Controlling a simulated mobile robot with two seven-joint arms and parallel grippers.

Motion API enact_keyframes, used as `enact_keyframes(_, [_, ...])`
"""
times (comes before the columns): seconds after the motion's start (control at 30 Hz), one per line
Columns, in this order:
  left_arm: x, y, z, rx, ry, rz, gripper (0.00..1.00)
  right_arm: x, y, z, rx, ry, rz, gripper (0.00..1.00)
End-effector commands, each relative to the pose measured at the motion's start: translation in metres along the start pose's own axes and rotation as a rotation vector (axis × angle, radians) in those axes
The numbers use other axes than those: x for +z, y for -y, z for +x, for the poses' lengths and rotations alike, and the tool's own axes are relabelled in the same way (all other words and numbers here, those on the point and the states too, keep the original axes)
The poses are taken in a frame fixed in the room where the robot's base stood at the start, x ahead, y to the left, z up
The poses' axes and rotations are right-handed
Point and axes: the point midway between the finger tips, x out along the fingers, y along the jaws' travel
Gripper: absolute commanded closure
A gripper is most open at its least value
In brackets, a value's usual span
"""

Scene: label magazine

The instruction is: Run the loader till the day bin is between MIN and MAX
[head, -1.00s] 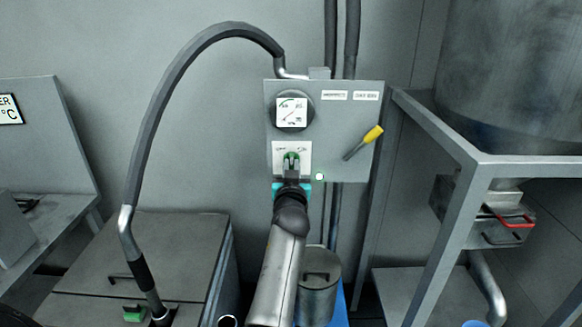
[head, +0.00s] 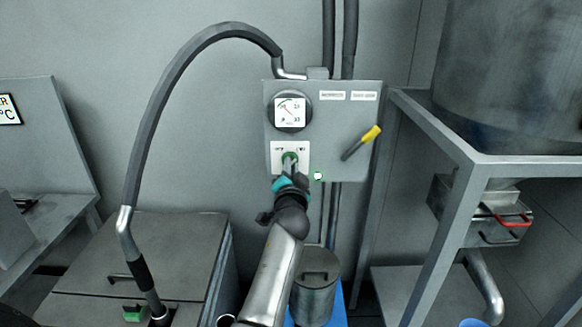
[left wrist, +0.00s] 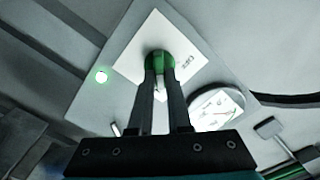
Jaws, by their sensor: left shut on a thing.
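A grey control panel (head: 340,130) hangs on the wall. It carries a round gauge (head: 290,111), a green knob (head: 289,157) on a white plate, a small lamp (head: 318,176) and a yellow-handled lever (head: 362,142). My left gripper (head: 290,168) is shut on the green knob. In the left wrist view the fingers (left wrist: 160,88) reach the knob (left wrist: 159,60), partly hiding it, and the lamp (left wrist: 101,76) glows whitish green. The gauge needle points to the upper left. A large grey vessel (head: 515,70) stands on a frame at the right; no MIN or MAX marks are readable on it.
A curved hose (head: 150,130) runs from the panel to a lidded grey box (head: 150,255) at the left. A metal frame (head: 455,235) stands right of the panel. A red-handled slide (head: 512,220) sits under the vessel. A lidded can (head: 316,280) stands below the panel.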

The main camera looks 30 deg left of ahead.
Motion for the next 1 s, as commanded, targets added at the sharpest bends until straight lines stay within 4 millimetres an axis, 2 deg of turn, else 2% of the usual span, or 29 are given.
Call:
enact_keyframes(0.57, [-0.0021,0.0015,0.0005,-0.004,-0.006,0.039,1.00,-0.0004,0.0004,-0.0004,0.000,-0.001,0.000,0.54])
enact_keyframes(0.6, [-0.0021,0.0015,0.0005,-0.004,-0.006,0.038,0.83,-0.0005,0.0004,-0.0004,-0.001,-0.001,0.000,0.54])
enact_keyframes(0.8, [-0.0014,0.0009,0.0003,-0.002,-0.004,0.036,0.60,-0.0005,0.0005,-0.0004,-0.001,-0.001,0.000,0.54])
enact_keyframes(0.87, [-0.0011,0.0007,0.0002,-0.002,-0.003,0.036,0.54,-0.0005,0.0005,-0.0003,-0.001,-0.001,0.000,0.54])
enact_keyframes(1.0, [-0.0007,0.0002,0.0001,-0.001,-0.002,0.035,0.54,-0.0006,0.0006,-0.0003,-0.001,-0.001,0.000,0.54])
